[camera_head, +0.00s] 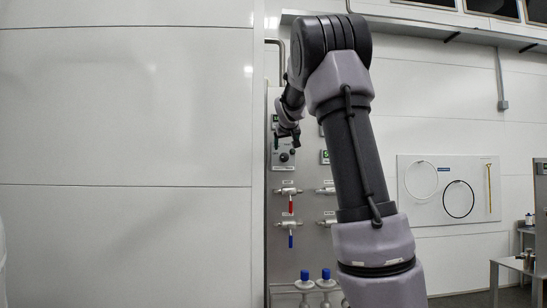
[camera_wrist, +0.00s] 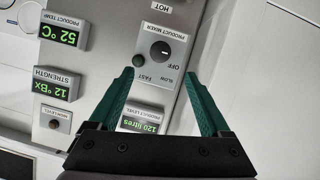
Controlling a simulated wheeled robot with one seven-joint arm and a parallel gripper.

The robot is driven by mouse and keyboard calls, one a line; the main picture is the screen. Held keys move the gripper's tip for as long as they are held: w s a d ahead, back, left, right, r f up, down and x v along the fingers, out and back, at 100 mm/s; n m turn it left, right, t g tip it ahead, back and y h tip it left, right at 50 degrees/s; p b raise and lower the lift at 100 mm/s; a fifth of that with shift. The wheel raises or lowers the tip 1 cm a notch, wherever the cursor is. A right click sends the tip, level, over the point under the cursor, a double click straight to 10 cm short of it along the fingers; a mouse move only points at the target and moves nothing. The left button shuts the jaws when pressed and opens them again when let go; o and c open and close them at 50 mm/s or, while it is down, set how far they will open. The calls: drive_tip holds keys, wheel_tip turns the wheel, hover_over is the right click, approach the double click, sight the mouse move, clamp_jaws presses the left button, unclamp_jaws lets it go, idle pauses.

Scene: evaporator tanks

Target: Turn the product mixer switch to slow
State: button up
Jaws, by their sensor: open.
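The product mixer switch (camera_wrist: 161,50) is a round dark knob on a grey plate, upside down in the wrist view, with OFF, SLOW and FAST labels on its gripper-facing side. Its pointer direction is too small to tell surely. My gripper (camera_wrist: 158,75) is open and empty, its green fingers either side of the labels with their tips short of the knob. In the head view the mixer plate (camera_head: 279,158) shows just below my gripper (camera_head: 289,139). Contact with the plate cannot be told.
Green displays for product temperature (camera_wrist: 61,30), strength (camera_wrist: 56,84) and product level (camera_wrist: 140,123) surround the switch. Red-handled (camera_head: 291,206) and blue-handled (camera_head: 291,240) valves are below. A large white wall (camera_head: 125,150) stands left.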

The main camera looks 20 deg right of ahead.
sight(284, 156)
drive_tip(key=shift+x, duration=5.45)
drive_tip(key=shift+r, duration=0.1)
clamp_jaws()
